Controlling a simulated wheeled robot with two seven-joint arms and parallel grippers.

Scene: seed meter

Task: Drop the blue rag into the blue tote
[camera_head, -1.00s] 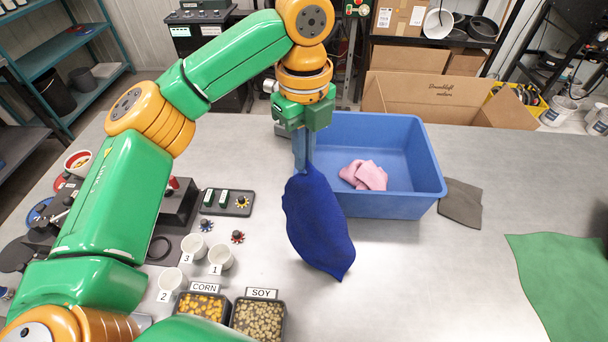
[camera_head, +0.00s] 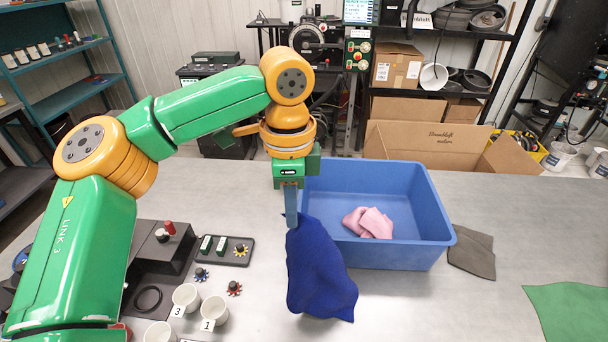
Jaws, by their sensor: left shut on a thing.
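The blue rag (camera_head: 320,272) hangs dark and limp from my left gripper (camera_head: 292,222), which is shut on its upper left end. The rag is in front of the left front corner of the blue tote (camera_head: 400,256), outside the tote in the picture, and its lower end hangs over the table. The tote is open at the top and holds a crumpled pink rag (camera_head: 369,223). My right gripper is not in view.
A grey cloth (camera_head: 471,252) lies right of the tote and a green cloth (camera_head: 574,309) at the far right. White cups (camera_head: 187,297) and a small dark tray (camera_head: 224,250) stand left of the rag. A cardboard box (camera_head: 420,148) is behind the tote.

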